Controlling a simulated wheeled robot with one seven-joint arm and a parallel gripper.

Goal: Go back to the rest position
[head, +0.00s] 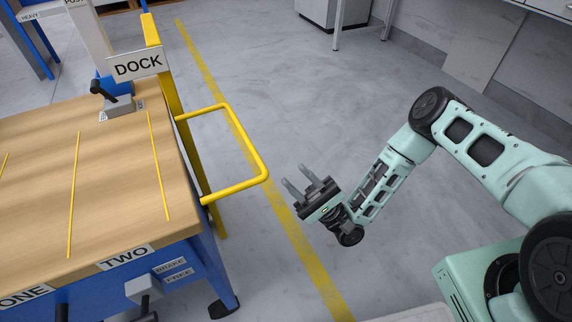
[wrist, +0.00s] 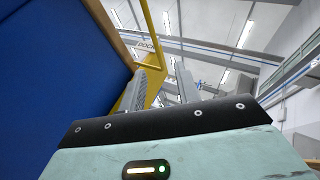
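My gripper (head: 306,185) hangs in free air over the grey floor, to the right of the wooden table and the yellow rail. Its two grey fingers stand apart with nothing between them. In the wrist view the fingers of my gripper (wrist: 168,88) also show apart and empty, pointing up toward the ceiling. My mint-green arm is bent and reaches in from the right of the head view. No cup shows in either view.
The wooden table (head: 105,185) has yellow lines and signs reading ONE and TWO. A yellow rail (head: 262,160) juts from its right side below the DOCK sign (head: 138,65). A black-handled lever (head: 115,103) sits on the table. Open floor (head: 300,110) lies behind my gripper.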

